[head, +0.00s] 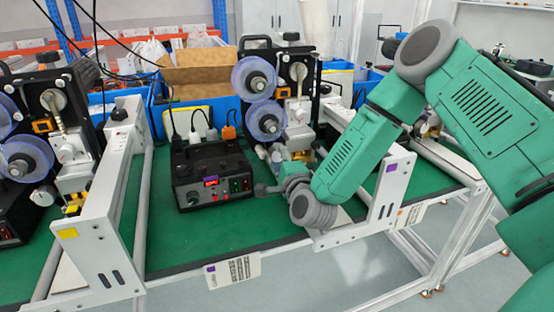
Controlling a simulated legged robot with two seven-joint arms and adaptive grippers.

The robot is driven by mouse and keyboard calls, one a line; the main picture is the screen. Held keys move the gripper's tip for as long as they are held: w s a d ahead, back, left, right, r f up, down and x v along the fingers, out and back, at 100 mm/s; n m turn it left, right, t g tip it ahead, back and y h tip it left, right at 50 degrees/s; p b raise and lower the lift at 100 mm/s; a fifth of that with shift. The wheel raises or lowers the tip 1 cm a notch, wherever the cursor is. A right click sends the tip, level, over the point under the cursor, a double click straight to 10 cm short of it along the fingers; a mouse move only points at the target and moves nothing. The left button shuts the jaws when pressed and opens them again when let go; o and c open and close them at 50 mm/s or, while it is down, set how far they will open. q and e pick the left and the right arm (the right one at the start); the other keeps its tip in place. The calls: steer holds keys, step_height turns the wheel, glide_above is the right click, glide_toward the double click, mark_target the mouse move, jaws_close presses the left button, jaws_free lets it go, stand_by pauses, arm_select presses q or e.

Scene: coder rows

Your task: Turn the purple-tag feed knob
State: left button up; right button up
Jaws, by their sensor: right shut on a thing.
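A coder machine (299,75) with two blue-purple reels stands on the green bench at the centre. A purple tag (392,168) is on the white frame post at its right. Another purple mark (212,269) is on the label card at the bench's front edge. My right gripper (264,189) reaches in from the right, low in front of the coder and just right of the black control box (212,172). It is shut on the feed knob, which its fingers and wrist largely hide. How far the knob is turned cannot be seen. My left gripper is not in view.
Another coder (58,105) stands at the left, behind a white frame with a yellow tag (68,233). A cardboard box (202,73) and blue bins are at the back. Black cables hang at upper left. The green bench (215,232) is clear in front of the control box.

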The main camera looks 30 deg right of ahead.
steer(key=shift+s+d+f, duration=0.1)
steer(key=shift+s+f, duration=0.05)
steer(key=shift+f, duration=0.05)
steer(key=o, duration=1.1)
steer(key=shift+o, duration=0.2)
steer(key=shift+d, duration=0.15)
steer(key=v, duration=1.1)
steer(key=shift+s, duration=0.4)
